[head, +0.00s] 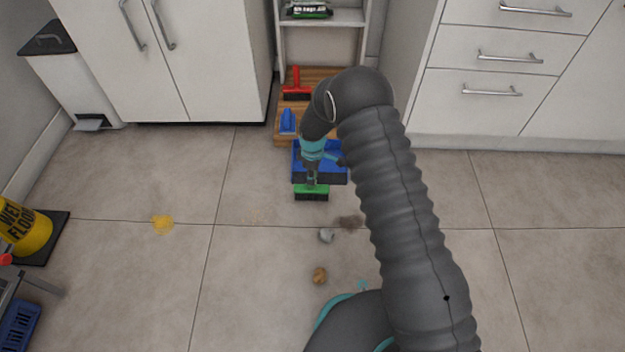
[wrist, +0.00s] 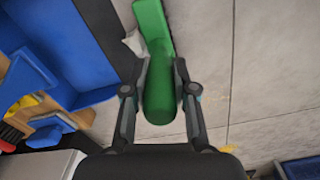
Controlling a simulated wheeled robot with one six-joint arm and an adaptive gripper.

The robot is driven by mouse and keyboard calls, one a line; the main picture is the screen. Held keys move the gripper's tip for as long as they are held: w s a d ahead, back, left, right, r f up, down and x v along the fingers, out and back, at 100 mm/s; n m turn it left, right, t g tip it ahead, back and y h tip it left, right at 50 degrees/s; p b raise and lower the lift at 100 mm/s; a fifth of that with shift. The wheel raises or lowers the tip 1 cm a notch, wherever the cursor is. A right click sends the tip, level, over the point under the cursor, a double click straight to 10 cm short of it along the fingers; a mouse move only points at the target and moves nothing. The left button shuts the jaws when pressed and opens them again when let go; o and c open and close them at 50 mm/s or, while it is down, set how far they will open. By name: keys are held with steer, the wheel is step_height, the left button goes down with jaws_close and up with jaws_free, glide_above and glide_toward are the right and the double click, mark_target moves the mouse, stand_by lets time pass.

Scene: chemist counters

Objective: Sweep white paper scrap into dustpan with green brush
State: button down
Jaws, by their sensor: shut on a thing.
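My gripper (head: 312,181) is shut on the green brush's handle, which also shows between the fingers in the wrist view (wrist: 159,95). The green brush (head: 311,190) is low at the floor, just in front of the dustpan's dark lip. The blue dustpan (head: 299,164) lies on the floor behind the brush, partly hidden by my arm. In the wrist view, a white paper scrap (wrist: 133,43) lies between the brush head (wrist: 153,22) and the dustpan's dark lip (wrist: 108,35). I cannot make out this scrap in the head view.
A pale grey crumpled ball (head: 327,236), a brown ball (head: 320,275) and a dark smudge (head: 350,222) are on the floor nearer me. A yellow spill (head: 162,224) and wet-floor sign (head: 28,230) are left. A wooden board (head: 314,75) holds red and blue brushes.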

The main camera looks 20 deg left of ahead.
steer(key=shift+w, duration=0.15)
steer(key=shift+w+a+b, duration=0.2)
steer(key=shift+w+b, duration=0.3)
steer(key=shift+w, duration=0.2)
steer(key=shift+w+a+b, duration=0.15)
steer(key=shift+w+b, duration=0.35)
steer(key=shift+w, duration=0.25)
steer(key=shift+w+a, duration=0.1)
steer(key=shift+w, duration=0.1)
steer(key=shift+w+a+r+b, duration=0.15)
steer(key=shift+w+b, duration=0.1)
steer(key=shift+w, duration=0.35)
steer(key=shift+w+a+r+b, duration=0.1)
steer(key=shift+w+r+b, duration=0.1)
steer(key=shift+w, duration=0.4)
